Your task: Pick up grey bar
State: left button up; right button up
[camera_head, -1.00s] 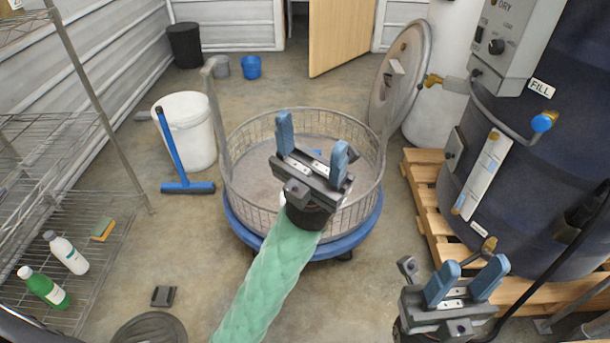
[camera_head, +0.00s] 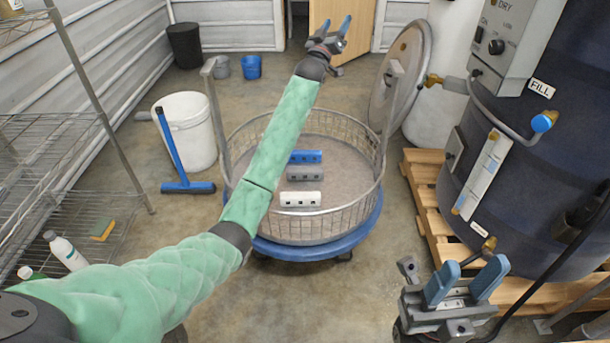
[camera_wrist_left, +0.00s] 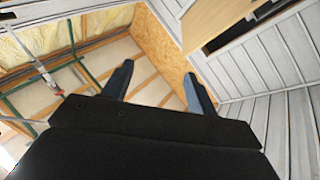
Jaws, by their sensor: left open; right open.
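The grey bar (camera_head: 306,174) lies in the round wire basket (camera_head: 372,187), between a blue bar (camera_head: 306,157) behind it and a white bar (camera_head: 300,199) in front. My left arm passes over the left side of the basket. My left gripper (camera_head: 335,24) is open and empty, raised beyond the basket in front of the wooden door. In the left wrist view its fingers (camera_wrist_left: 158,84) are apart and face the walls and ceiling. My right gripper (camera_head: 467,280) is open and empty at the lower right, beside the pallet.
The basket stands on a blue wheeled base (camera_head: 314,249), with an open round lid (camera_head: 400,75) at its right. A white bucket (camera_head: 188,130) and blue squeegee (camera_head: 178,160) stand left. A dark blue tank (camera_head: 540,190) on a pallet (camera_head: 425,170) fills the right. Wire shelves (camera_head: 60,150) are at left.

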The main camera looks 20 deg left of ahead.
pick_arm(q)
jog(key=w+a+f+n+g+y, duration=0.1)
jog(key=w+a+f+n+g, duration=0.15)
jog(key=f, duration=0.35)
jog(key=w+a+f+n+g+y, duration=0.1)
jog(key=w+a+f+n+g, duration=0.1)
jog(key=w+f, duration=0.3)
jog(key=n+g, duration=1.4)
jog(key=g, duration=0.4)
send_over(305, 169)
jog(key=a, duration=0.1)
jog(key=f, duration=3.5)
jog(key=shift+w+a+f, duration=0.15)
jog(key=shift+w+f, duration=0.05)
jog(key=shift+s, duration=0.15)
jog(key=shift+s+f+n, duration=0.1)
jog(key=shift+f+n, duration=0.1)
jog(key=shift+n, duration=0.05)
jog(key=shift+d+f+b, duration=0.2)
jog(key=shift+f+b, duration=0.3)
jog(key=shift+f, duration=0.7)
jog(key=shift+d+f+b, duration=0.25)
jog(key=shift+f+b, duration=0.2)
jog(key=shift+f, duration=0.8)
jog(key=shift+d+f+b, duration=0.2)
jog(key=shift+f+b, duration=0.3)
jog(key=shift+f, duration=0.7)
jog(key=shift+c, duration=0.2)
